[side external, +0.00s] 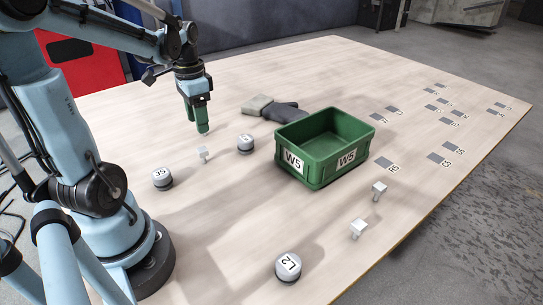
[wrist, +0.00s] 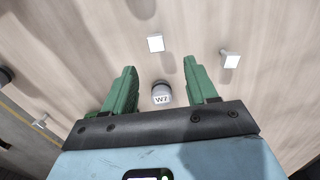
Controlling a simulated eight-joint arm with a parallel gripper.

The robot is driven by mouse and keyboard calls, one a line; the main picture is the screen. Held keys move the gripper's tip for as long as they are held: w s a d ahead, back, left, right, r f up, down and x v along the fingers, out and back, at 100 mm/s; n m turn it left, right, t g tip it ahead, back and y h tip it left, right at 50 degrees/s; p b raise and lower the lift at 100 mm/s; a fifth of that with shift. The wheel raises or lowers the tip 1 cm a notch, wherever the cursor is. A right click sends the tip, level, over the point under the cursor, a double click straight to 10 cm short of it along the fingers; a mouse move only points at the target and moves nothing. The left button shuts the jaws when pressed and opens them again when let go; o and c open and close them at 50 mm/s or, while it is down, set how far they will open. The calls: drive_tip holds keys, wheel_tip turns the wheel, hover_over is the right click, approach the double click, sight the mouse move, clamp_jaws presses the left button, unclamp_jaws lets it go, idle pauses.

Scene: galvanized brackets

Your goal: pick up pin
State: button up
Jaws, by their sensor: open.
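Several small pale pins with square heads stand on the table. In the side view one pin (side external: 202,154) is just below and in front of my gripper (side external: 202,128), and two more, a pin (side external: 378,189) and a pin (side external: 357,228), stand right of centre. In the wrist view a pin (wrist: 155,43) is beyond the fingertips, another pin (wrist: 230,60) is to the right, and a third pin (wrist: 40,123) is at the far left. My gripper (wrist: 160,66) has green fingers, apart and empty, above the table. Which pins match across views I cannot tell.
A round weight labelled W7 (wrist: 161,94) shows between the fingers. The side view shows weights J5 (side external: 162,179), L2 (side external: 288,267) and one more (side external: 245,144). A green bin W5 (side external: 324,167) stands mid-table, with a grey glove (side external: 278,110) behind. Grey labelled squares (side external: 438,158) lie at right.

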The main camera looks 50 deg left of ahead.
sight(202, 149)
wheel_tip(202, 149, down, 5)
drive_tip(key=shift+r, duration=0.15)
drive_tip(key=shift+s+d+f, duration=0.15)
drive_tip(key=shift+f, duration=1.2)
drive_tip(key=shift+s+d+f, duration=0.1)
drive_tip(key=shift+f, duration=1.25)
clamp_jaws()
